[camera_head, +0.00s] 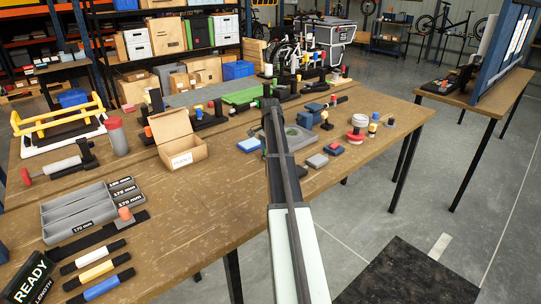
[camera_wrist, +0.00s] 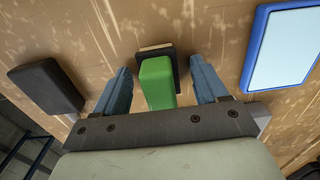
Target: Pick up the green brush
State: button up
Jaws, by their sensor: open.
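The green brush (camera_wrist: 156,80) shows in the wrist view, with a green handle, a black head and a pale strip at its far end. It lies over the wooden table top (camera_wrist: 215,25). My gripper (camera_wrist: 160,68) has its two blue fingers spread, one on each side of the brush, with visible gaps between them and the green handle. The near end of the handle is hidden behind my gripper's body. In the head view my arm reaches over the table, and I cannot make out the brush there.
In the wrist view a black block (camera_wrist: 45,86) lies to the left and a blue-framed pale panel (camera_wrist: 285,48) to the right. In the head view an open cardboard box (camera_head: 182,155), a grey tray (camera_head: 85,208) and a red-capped cylinder (camera_head: 117,138) stand left of my arm.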

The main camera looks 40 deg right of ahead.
jog(key=shift+c, duration=0.3)
jog(key=c, duration=1.1)
notch_tip(320, 180, up, 10)
jog(key=shift+r, duration=0.1)
